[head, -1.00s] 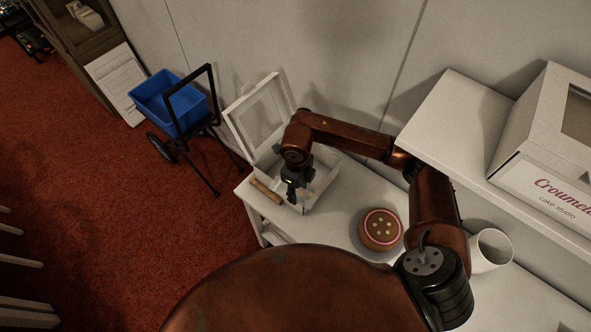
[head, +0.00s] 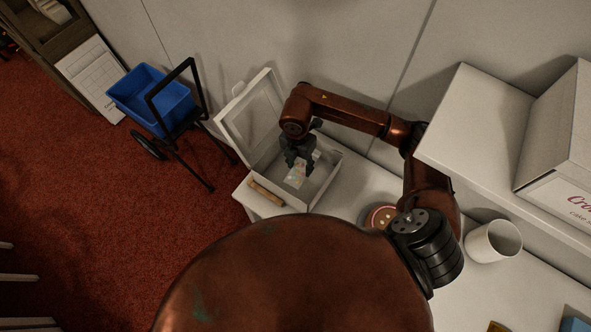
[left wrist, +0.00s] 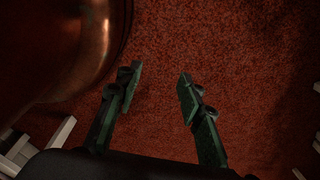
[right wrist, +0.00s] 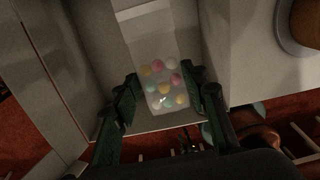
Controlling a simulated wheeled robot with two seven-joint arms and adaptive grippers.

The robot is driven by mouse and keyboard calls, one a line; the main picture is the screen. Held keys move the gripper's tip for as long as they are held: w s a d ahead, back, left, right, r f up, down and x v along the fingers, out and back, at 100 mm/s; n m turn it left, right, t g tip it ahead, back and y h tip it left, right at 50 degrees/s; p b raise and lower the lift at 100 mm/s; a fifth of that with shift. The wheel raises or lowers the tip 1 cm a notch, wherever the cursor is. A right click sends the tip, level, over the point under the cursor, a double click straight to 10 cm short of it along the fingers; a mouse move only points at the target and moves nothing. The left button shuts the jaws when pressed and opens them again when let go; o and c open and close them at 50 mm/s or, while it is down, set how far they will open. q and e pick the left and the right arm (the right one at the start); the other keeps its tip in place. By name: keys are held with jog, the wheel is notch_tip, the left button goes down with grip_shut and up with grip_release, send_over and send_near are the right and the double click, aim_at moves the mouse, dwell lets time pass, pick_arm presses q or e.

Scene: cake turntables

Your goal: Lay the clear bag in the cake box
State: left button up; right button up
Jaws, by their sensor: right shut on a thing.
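The white cake box (head: 322,188) stands on the white table with its windowed lid (head: 238,118) raised. The clear bag (right wrist: 163,85), holding several pastel balls, is between my right fingers (right wrist: 165,82) in the right wrist view. In the head view the bag (head: 296,178) shows as a pale patch inside the box outline, below my right gripper (head: 298,164). My right gripper is shut on the bag and reaches down into the box; whether the bag touches the floor of the box I cannot tell. My left gripper (left wrist: 158,85) is open and empty above the red carpet.
A wooden roller (head: 266,192) lies at the table's left end by the box. A round cake (head: 381,217) is right of the box, partly hidden by my arm. A blue cart (head: 152,100) stands left.

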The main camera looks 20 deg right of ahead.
aim_at(301, 173)
jog(key=shift+d+f, duration=0.2)
jog(key=shift+f+m, duration=0.3)
jog(key=shift+f, duration=0.1)
notch_tip(301, 173, down, 4)
jog(key=shift+s+d+f, duration=0.1)
jog(key=shift+d+f, duration=0.05)
jog(key=shift+f, duration=0.1)
notch_tip(301, 173, down, 4)
jog(key=shift+f, duration=0.25)
jog(key=shift+f, duration=0.15)
pick_arm(q)
jog(key=shift+f+b, duration=0.25)
jog(key=shift+b, duration=0.05)
pick_arm(e)
jog(key=shift+f, duration=0.35)
jog(key=shift+f, duration=0.15)
